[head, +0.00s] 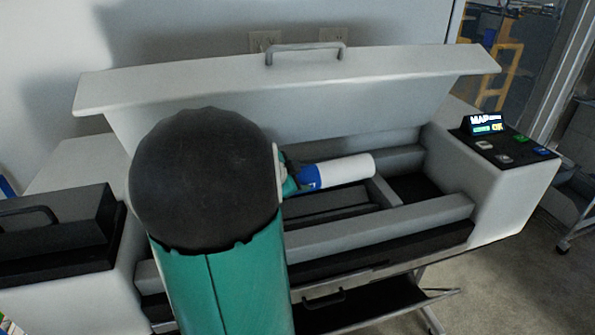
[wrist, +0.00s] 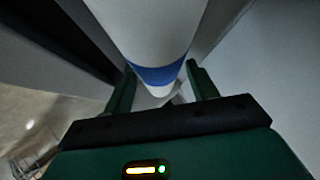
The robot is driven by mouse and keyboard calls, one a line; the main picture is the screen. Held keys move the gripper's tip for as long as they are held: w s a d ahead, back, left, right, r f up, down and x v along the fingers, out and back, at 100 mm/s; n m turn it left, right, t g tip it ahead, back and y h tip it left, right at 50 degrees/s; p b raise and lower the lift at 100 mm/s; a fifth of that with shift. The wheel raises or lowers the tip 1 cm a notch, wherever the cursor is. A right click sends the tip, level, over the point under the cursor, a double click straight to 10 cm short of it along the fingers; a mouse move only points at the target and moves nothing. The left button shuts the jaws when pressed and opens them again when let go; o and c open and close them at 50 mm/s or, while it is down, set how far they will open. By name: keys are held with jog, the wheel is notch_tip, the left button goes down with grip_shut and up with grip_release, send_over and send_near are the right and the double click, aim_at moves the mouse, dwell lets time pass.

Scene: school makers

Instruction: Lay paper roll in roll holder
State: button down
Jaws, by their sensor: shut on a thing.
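The paper roll (head: 346,169) is a white cylinder with a blue band. In the head view it lies roughly level above or inside the open bay of the printer, and its left end is hidden behind my arm. In the wrist view the roll (wrist: 150,32) runs between the two fingers of my gripper (wrist: 160,84), which is shut on it near the blue band. The roll holder appears to be the long grey trough (head: 385,218) in the printer, under the raised lid (head: 290,85). I cannot tell whether the roll touches the holder.
A control panel with a lit screen (head: 484,124) and buttons is on the printer's right end. A black box with a handle (head: 55,235) is on the left. The raised lid stands behind the bay. A dark tray (head: 370,305) hangs below the front.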

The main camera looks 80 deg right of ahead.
jog(key=shift+d+f, duration=0.1)
jog(key=shift+f, duration=4.6)
jog(key=shift+c, duration=1.9)
grip_release()
jog(key=shift+f, duration=0.1)
